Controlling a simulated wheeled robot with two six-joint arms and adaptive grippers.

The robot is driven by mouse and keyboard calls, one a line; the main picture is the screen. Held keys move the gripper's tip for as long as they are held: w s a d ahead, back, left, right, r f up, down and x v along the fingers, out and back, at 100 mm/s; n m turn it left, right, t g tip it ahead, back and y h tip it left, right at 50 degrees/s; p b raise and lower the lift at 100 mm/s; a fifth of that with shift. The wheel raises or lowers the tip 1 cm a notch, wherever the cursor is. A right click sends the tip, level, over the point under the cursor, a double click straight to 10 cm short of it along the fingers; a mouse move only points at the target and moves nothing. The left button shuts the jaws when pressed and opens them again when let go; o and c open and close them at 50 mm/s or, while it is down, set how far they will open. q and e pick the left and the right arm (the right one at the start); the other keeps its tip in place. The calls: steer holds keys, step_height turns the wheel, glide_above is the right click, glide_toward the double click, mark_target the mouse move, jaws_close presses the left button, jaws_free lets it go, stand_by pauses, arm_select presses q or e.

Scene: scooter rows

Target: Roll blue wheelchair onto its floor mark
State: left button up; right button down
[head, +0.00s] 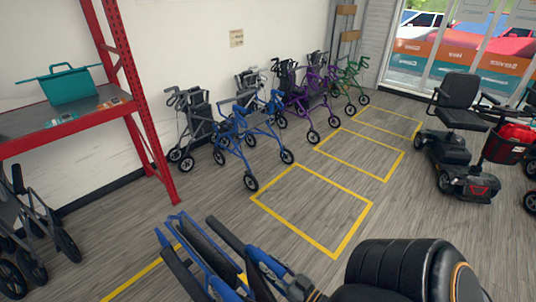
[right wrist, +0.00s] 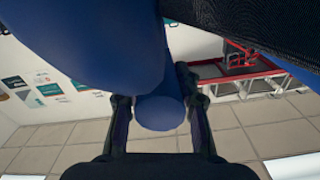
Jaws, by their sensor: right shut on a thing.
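The blue wheelchair (head: 182,232) is at the bottom of the head view, cut off by the lower edge, with blue tubes and black parts showing. Its wheels are hidden. In the right wrist view, my right gripper (right wrist: 160,105) is shut on a rounded blue part of the wheelchair (right wrist: 160,114), with a dark finger on each side. Yellow floor outlines run in a row; the nearest full one (head: 262,205) is empty, ahead and right of the wheelchair. Another yellow line (head: 140,274) runs beside the wheelchair. Which outline is its mark, I cannot tell. My left gripper is not in view.
Several rollators, including a blue one (head: 250,137) and a purple one (head: 303,96), stand along the wall. A red shelf (head: 150,150) with a teal basket (head: 70,87) is at left. A mobility scooter (head: 456,150) stands at right. The middle floor is clear.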

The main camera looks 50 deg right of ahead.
steer(key=shift+r, duration=0.1)
steer(key=c, duration=1)
jaws_free()
steer(key=s, duration=0.7)
steer(key=shift+s+d, duration=0.15)
steer(key=shift+s, duration=0.05)
steer(key=w, duration=0.8)
